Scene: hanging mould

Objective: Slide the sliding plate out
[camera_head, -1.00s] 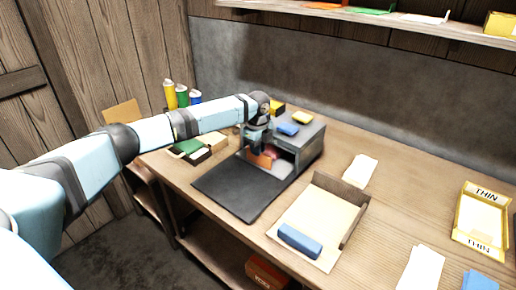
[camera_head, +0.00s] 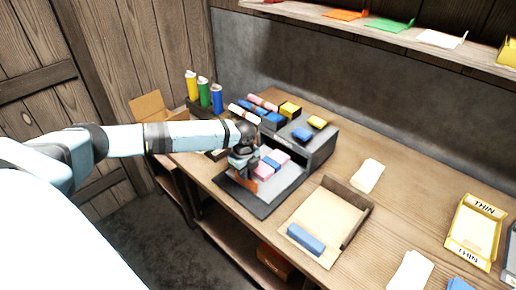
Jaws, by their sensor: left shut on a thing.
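The fingers partly hide the plate, so the exact grip is hard to see. My right gripper is not in view.
Blue, yellow, pink and white blocks lie on and behind the box. Yellow, green and blue bottles (camera_head: 204,93) stand behind my left arm. An open tray (camera_head: 323,215) with a blue block (camera_head: 305,239) is to the right. A yellow tray (camera_head: 474,232) stands farther right.

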